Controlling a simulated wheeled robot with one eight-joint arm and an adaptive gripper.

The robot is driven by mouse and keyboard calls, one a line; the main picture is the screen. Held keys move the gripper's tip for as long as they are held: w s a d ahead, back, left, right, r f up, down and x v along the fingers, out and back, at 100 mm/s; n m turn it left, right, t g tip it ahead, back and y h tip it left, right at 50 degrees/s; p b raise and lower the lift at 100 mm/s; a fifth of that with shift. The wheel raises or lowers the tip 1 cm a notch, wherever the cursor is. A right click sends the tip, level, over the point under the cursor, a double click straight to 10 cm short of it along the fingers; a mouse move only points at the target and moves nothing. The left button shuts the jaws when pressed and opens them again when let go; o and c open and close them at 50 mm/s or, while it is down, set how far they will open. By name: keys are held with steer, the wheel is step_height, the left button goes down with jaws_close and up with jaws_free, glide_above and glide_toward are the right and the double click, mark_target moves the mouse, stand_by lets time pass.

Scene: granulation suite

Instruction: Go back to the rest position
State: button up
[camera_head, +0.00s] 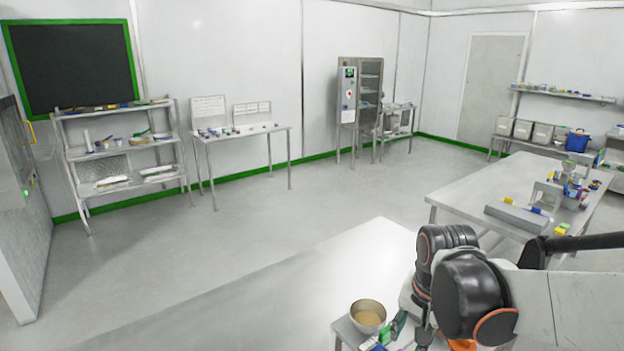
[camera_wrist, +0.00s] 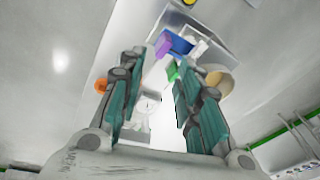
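My gripper (camera_wrist: 155,75) shows in the wrist view with its two teal-padded fingers apart. Nothing is held between them. Past the fingers lie a tan bowl (camera_wrist: 218,80), a purple block (camera_wrist: 163,44), a blue item (camera_wrist: 181,44) and a small green item (camera_wrist: 172,71); the gripper is apart from them. In the head view my dark, bulky arm joints (camera_head: 470,290) fill the lower right, and my gripper cannot be made out there.
A metal bowl of tan powder (camera_head: 368,314) stands by small coloured items at the near table's front. A long table (camera_head: 480,185) with equipment stands at right. Shelving (camera_head: 120,150) and a side table (camera_head: 240,133) line the back left. The floor between is clear.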

steer(key=s+r+n+t+b, duration=0.1)
steer(key=s+r+n+t, duration=0.3)
steer(key=s+n, duration=0.3)
steer(key=s+r, duration=0.1)
steer(key=s, duration=0.3)
steer(key=shift+t+b, duration=0.35)
steer(key=shift+t, duration=0.05)
